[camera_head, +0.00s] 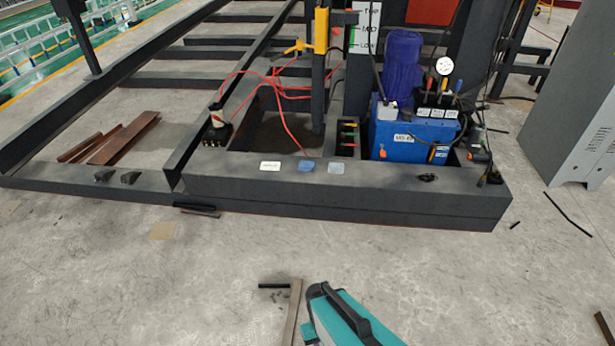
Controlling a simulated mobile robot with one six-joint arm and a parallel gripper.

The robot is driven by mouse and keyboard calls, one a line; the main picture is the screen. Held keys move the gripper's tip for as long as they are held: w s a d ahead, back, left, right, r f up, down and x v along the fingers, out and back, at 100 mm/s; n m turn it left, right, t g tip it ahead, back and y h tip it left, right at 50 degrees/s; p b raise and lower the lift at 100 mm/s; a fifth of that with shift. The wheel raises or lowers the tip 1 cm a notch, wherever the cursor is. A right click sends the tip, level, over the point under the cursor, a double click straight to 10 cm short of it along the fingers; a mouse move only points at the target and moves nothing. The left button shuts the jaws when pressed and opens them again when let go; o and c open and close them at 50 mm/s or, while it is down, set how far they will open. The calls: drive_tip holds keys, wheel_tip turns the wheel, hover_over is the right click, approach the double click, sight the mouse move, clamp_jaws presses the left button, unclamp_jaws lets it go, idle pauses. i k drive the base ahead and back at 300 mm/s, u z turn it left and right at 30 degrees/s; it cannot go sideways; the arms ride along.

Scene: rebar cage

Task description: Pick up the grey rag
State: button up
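A small light grey flat piece, which looks like the grey rag (336,168), lies on top of the dark steel front beam (400,190) of the frame. It is just right of a small blue cloth-like piece (307,166), with a narrow gap between them. A white label-like piece (270,165) lies further left on the same beam. Nothing covers the grey piece. I see no gripper that I can make out in this view.
A blue power unit (412,135) with a purple motor (403,62) stands behind the beam. Red hoses (285,110) run left of it. A grey cabinet (570,100) stands right. A teal and black object (345,318) is at the bottom. The floor before the beam is mostly clear.

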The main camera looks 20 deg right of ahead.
sight(333, 167)
drive_tip(key=u, duration=0.35)
drive_tip(key=k, duration=0.85)
drive_tip(key=u, duration=0.85)
drive_tip(key=i, duration=3.05)
drive_tip(key=z, duration=0.65)
drive_tip(key=i, duration=0.65)
drive_tip(key=z, duration=0.85)
drive_tip(key=i, duration=0.65)
drive_tip(key=z, duration=0.2)
